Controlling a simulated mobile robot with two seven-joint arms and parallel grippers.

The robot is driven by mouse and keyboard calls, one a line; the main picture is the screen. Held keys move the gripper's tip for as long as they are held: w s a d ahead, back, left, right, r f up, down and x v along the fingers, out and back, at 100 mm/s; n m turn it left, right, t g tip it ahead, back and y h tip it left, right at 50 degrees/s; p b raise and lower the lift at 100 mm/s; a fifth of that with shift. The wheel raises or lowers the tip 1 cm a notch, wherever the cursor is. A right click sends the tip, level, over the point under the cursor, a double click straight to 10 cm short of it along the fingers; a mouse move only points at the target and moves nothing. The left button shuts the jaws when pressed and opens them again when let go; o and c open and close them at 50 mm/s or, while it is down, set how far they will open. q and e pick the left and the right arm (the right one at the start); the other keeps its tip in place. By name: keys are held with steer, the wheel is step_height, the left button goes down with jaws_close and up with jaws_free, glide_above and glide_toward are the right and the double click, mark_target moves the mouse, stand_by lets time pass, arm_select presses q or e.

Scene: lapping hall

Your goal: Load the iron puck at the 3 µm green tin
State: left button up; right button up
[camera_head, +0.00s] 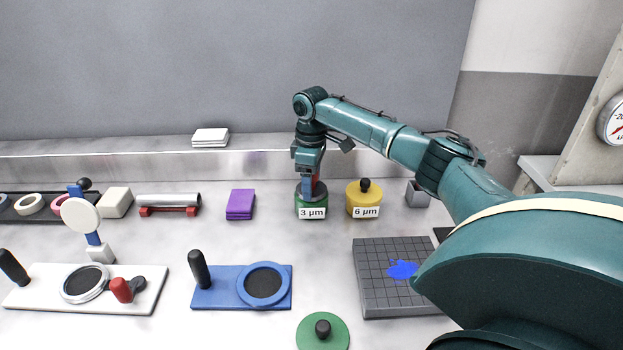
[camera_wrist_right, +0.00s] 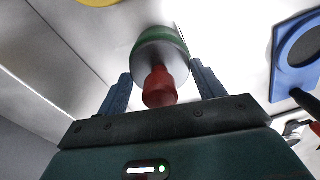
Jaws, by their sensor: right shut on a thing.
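The green tin labelled 3 µm (camera_head: 312,207) stands at the back middle of the bench, its top partly hidden by my right gripper (camera_head: 312,187). That gripper points down over the tin and is shut on the red handle (camera_wrist_right: 160,88) of the puck. In the wrist view the handle stands between the two blue fingers. Beyond it is a grey round face inside the green rim (camera_wrist_right: 172,35); I cannot tell whether the puck touches the tin. A green lid with a black knob (camera_head: 322,330) lies at the front. My left gripper is not in view.
The yellow 6 µm tin (camera_head: 364,200) stands close to the right. A purple block (camera_head: 240,204) is to the left. In front are a blue plate with a ring (camera_head: 220,290), a white plate (camera_head: 40,295) and a grey gridded block with blue smear (camera_head: 375,285).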

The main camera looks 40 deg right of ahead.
steer(key=shift+f, duration=0.35)
stand_by(0.7)
steer(key=shift+r+p, duration=0.9)
steer(key=shift+p, duration=0.25)
step_height(320, 180, up, 2)
steer(key=p, duration=0.2)
steer(key=shift+p, duration=0.3)
step_height(320, 180, up, 3)
steer(key=p, duration=0.3)
steer(key=shift+f, duration=0.2)
steer(key=shift+r+p, duration=0.35)
steer(key=shift+p, duration=0.25)
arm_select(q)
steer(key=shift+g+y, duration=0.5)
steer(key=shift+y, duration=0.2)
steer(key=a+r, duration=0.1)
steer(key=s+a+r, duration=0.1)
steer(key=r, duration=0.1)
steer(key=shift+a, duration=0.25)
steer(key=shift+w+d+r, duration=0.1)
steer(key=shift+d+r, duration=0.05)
